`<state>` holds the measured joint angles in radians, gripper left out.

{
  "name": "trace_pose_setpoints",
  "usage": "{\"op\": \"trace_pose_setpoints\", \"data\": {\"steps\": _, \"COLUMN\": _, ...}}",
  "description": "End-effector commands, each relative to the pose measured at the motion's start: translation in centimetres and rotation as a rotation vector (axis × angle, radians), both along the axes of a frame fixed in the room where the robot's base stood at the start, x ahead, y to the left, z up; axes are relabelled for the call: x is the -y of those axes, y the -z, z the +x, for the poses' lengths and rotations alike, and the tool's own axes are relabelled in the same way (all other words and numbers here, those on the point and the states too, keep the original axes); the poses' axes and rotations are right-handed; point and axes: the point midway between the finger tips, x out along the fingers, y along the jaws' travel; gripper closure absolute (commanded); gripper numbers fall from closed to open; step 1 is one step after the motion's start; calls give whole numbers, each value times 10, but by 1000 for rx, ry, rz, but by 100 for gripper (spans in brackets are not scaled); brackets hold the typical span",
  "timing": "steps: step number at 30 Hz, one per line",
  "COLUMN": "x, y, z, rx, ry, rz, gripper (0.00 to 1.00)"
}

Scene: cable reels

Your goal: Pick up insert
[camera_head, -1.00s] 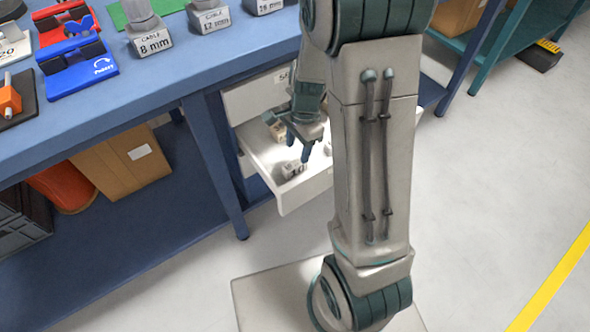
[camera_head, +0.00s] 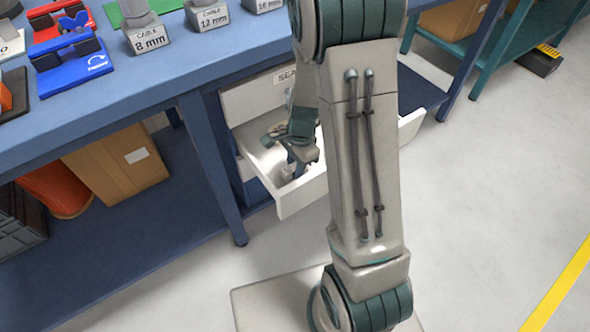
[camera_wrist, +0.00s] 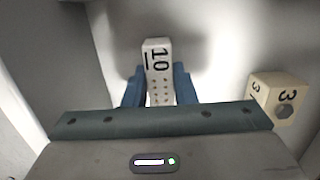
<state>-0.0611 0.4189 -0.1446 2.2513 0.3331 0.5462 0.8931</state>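The white insert (camera_wrist: 158,68) marked "10" stands in the open drawer (camera_head: 312,190), with rows of small dark dots below the number. My gripper (camera_wrist: 159,88) reaches down into the drawer, its two blue fingers on either side of the insert. The fingers sit very close to its sides; I cannot tell whether they press on it. In the head view my gripper (camera_head: 293,165) hides most of the insert.
A cream block (camera_wrist: 281,95) marked "3" lies to the right in the wrist view. Drawer walls stand close around my gripper. The blue workbench (camera_head: 150,80) above holds a blue fixture (camera_head: 75,68) and grey cable blocks (camera_head: 148,38).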

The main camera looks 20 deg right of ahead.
Motion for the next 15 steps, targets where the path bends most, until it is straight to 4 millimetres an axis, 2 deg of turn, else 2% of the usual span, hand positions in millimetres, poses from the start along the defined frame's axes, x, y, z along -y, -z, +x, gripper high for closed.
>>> {"op": "trace_pose_setpoints", "data": {"steps": 1, "x": 0, "y": 0, "z": 0, "rx": 0, "ry": 0, "rz": 0, "gripper": 90}}
{"op": "trace_pose_setpoints", "data": {"steps": 2, "x": 0, "y": 0, "z": 0, "rx": 0, "ry": 0, "rz": 0, "gripper": 98}}
{"op": "trace_pose_setpoints", "data": {"steps": 3, "x": 0, "y": 0, "z": 0, "rx": 0, "ry": 0, "rz": 0, "gripper": 100}}
{"op": "trace_pose_setpoints", "data": {"steps": 11, "x": 0, "y": -1, "z": 0, "rx": 1, "ry": 0, "rz": 0, "gripper": 100}}
{"op": "trace_pose_setpoints", "data": {"steps": 15, "x": 0, "y": -8, "z": 1, "rx": 2, "ry": -1, "rz": 0, "gripper": 100}}
